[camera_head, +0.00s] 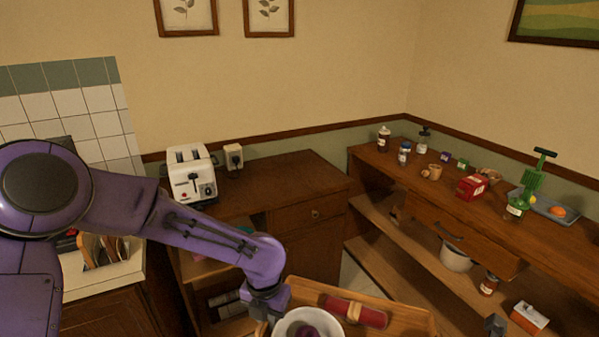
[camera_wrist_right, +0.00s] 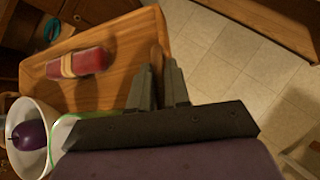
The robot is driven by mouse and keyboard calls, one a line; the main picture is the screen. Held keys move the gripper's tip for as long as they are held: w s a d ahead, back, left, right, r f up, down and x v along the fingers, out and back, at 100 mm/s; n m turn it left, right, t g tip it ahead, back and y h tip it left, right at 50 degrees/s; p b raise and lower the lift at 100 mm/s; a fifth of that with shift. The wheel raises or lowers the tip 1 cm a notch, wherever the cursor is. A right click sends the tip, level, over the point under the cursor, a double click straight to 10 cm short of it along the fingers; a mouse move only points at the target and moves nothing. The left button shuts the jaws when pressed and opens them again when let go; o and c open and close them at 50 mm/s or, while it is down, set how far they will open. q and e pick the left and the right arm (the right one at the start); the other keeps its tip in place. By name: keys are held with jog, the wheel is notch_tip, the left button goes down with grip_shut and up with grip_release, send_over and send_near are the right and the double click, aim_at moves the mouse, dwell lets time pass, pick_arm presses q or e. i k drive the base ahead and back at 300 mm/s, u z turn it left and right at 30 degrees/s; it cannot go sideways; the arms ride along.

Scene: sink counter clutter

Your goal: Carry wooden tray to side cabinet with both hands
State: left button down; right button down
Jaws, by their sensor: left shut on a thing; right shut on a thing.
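The wooden tray (camera_head: 412,318) is at the bottom of the head view, cut off by the frame edge; it also shows in the right wrist view (camera_wrist_right: 112,92). It carries a red pack with a beige band (camera_head: 360,312) and a white bowl (camera_head: 283,327) holding a purple round thing (camera_wrist_right: 25,136). My left gripper (camera_head: 264,312) is at the tray's left end, its fingertips partly hidden. My right gripper (camera_wrist_right: 160,78) is shut on the tray's rim in the wrist view. A brown wooden cabinet (camera_head: 318,212) with a drawer stands beyond the tray.
A toaster (camera_head: 190,174) stands on the cabinet's left; the right part of its top is clear. Tiled floor (camera_wrist_right: 225,55) shows beside the tray.

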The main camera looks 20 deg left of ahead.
aim_at(298, 176)
jog(key=i, duration=2.95)
jog(key=u, duration=1.5)
